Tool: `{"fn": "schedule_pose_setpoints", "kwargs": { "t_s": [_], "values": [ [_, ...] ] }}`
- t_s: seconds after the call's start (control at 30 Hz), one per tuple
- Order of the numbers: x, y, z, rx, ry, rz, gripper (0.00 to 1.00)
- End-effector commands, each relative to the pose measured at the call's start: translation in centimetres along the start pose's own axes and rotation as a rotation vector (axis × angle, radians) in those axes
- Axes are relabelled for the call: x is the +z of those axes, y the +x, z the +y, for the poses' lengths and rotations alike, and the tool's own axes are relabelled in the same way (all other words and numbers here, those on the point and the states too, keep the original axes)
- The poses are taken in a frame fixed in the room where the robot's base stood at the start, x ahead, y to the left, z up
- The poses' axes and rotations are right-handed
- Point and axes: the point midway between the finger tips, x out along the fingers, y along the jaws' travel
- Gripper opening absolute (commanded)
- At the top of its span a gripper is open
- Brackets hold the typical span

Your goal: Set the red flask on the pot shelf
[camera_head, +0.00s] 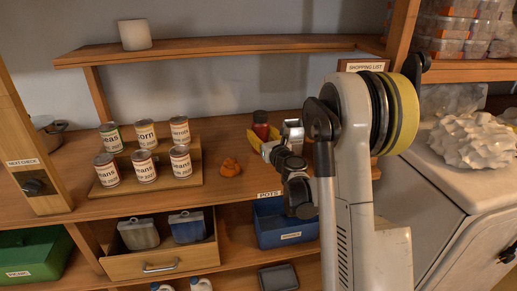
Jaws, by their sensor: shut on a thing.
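The red flask (261,119), with a dark cap, shows just left of my wrist, in front of the back wall and upright as seen. My gripper (264,138) is at the flask and shut on it; the wrist and a yellow part hide its lower end, so I cannot tell whether its base touches the counter. The "POTS" label (269,194) sits on the counter's front edge. Below it, the lower shelf (235,262) carries a blue bin (268,223), partly covered by my arm.
Several cans stand on a wooden riser (190,184) at the left. A white cup (135,35) stands on the upper shelf. An open drawer (160,262) juts out below. White coral-like clutter (474,141) is at right.

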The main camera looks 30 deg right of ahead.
Motion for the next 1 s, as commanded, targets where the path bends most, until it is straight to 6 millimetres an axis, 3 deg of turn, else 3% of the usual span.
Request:
{"fn": "schedule_pose_setpoints", "kwargs": {
  "t_s": [0.13,0.27,0.5,0.87,0.9,0.93,1.0],
  "values": [
    [-0.9,1.5,0.2,0.000,0.000,0.000,0.12],
    [-1.8,1.7,0.2,-0.001,0.000,0.000,0.12],
    [-5.1,1.6,0.2,-0.001,0.000,0.000,0.12],
    [-5.4,1.6,0.2,-0.001,0.000,0.000,0.12],
    [-5.3,1.6,0.2,-0.001,0.000,0.000,0.65],
    [-5.2,1.6,0.2,-0.001,0.000,0.000,0.74],
    [-5.2,1.6,0.2,-0.001,0.000,0.000,0.74]
  ]
}}
